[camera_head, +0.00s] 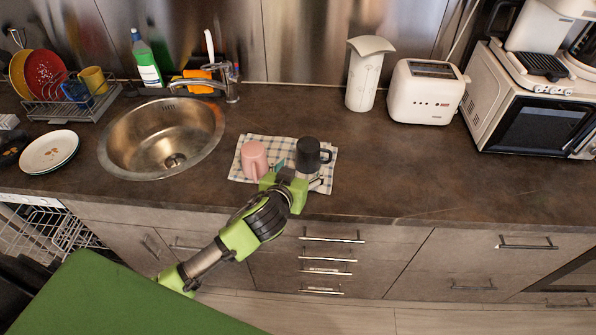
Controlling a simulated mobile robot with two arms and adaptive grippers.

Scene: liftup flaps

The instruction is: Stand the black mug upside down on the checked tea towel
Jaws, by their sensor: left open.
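The black mug (308,152) stands on the checked tea towel (328,184), on its right half, with its handle to the right. Its top looks evenly dark, and I cannot tell for sure whether that is its base or its opening. My left gripper (298,176) is open at the near side of the black mug and hides its lower front. I cannot tell whether the fingers touch it. A pink mug (254,158) stands on the left half of the towel. My right gripper is not in view.
The sink (163,135) is left of the towel, with a dish rack (70,102) and plates (48,152) beyond it. A white canister (368,80) and a toaster (427,92) stand behind to the right. The worktop right of the towel is clear.

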